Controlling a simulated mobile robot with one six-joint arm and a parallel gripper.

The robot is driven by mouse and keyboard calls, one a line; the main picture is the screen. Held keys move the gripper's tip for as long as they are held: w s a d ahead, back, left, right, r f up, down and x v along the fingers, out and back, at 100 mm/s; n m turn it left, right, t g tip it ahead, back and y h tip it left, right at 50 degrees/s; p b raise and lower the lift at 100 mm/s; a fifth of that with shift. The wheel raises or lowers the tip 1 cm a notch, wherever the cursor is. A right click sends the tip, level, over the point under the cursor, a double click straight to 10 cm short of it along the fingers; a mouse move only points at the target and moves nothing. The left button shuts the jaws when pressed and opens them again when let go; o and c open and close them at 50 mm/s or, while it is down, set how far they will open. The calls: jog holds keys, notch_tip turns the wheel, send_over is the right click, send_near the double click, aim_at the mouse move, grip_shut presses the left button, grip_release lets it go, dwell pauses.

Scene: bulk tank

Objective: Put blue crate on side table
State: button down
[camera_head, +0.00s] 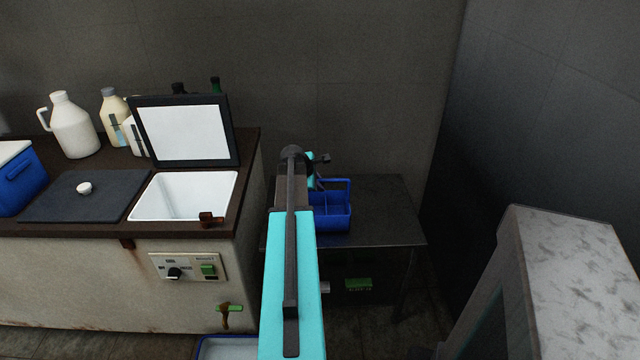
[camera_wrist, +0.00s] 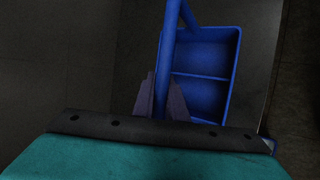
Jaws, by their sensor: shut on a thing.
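The blue crate (camera_head: 333,211) is a small open carrier with compartments and a raised handle. My gripper (camera_head: 318,172) is shut on its handle. In the wrist view the crate (camera_wrist: 203,75) hangs beyond my gripper (camera_wrist: 163,98), whose fingers close on the blue handle bar. The side table (camera_head: 385,212) is a dark metal table in the corner, right of the tank counter. The crate appears over the table's left part. I cannot tell whether its base touches the top. My arm hides the table's left end.
The tank counter (camera_head: 190,228) stands left, with an open-lidded white basin (camera_head: 185,196), several jugs and a blue cooler (camera_head: 18,180). A pale cabinet (camera_head: 570,260) stands at the right front. A green object (camera_head: 358,285) lies below the table. The table's right part is bare.

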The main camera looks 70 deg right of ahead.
jog(key=shift+f, duration=0.15)
jog(key=c, duration=1.8)
grip_release()
jog(key=shift+o, duration=0.2)
jog(key=b+v, duration=0.1)
jog(key=v, duration=1.1)
jog(key=shift+s, duration=0.15)
